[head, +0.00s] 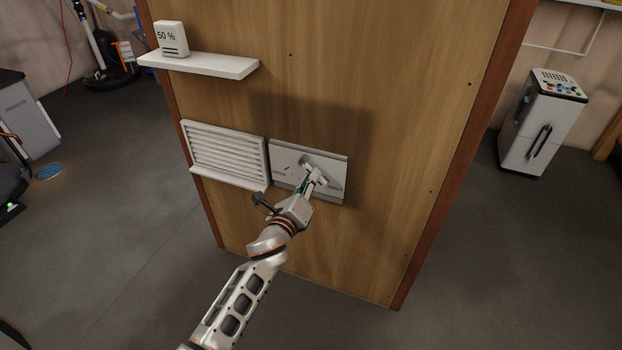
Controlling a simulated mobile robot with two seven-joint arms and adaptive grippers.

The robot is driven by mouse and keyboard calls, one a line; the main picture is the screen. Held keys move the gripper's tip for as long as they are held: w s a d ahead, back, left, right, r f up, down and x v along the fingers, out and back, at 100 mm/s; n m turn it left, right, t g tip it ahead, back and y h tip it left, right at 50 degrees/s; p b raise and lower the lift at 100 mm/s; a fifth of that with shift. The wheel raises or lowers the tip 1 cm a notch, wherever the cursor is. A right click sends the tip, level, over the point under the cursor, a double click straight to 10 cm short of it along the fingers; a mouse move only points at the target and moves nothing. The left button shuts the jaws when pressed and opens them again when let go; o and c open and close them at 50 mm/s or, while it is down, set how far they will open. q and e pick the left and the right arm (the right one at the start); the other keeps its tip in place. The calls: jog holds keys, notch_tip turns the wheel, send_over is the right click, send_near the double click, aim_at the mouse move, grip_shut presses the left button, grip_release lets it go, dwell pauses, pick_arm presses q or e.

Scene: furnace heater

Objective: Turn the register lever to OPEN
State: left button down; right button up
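The register plate (336,168) is a pale grey panel on the front of the wooden board. It carries the word OPEN on its left and SHUT on its right, with a small dark mark near OPEN. My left gripper (313,178) is in front of the plate's middle to right part, close to the SHUT side. It covers the place of the lever, so I cannot clearly tell lever from fingers, nor whether the fingers are closed on it. My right gripper is not in view.
A white louvred vent (226,154) is just left of the plate. A white shelf (205,65) above it bears a small box reading 50 % (171,39). A grey appliance (542,122) stands at the right. The floor around the wooden board (400,130) is mostly clear.

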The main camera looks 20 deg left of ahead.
pick_arm(q)
jog(key=shift+f, duration=0.15)
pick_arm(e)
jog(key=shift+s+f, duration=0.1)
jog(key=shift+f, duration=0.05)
pick_arm(q)
jog(key=a+m+p, duration=0.1)
jog(key=a+m, duration=0.1)
jog(key=m, duration=0.4)
jog(key=a+m+p, duration=0.1)
jog(key=a+m, duration=0.1)
jog(key=m, duration=0.4)
jog(key=a+m+p, duration=0.1)
jog(key=a+m, duration=0.1)
jog(key=m, duration=0.3)
jog(key=shift+w+a+r+m+p, duration=0.1)
jog(key=shift+a+r+m+p, duration=0.1)
jog(key=shift+a+m+p, duration=0.15)
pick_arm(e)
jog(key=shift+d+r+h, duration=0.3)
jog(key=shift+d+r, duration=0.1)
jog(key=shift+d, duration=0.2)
pick_arm(q)
jog(key=shift+m, duration=0.25)
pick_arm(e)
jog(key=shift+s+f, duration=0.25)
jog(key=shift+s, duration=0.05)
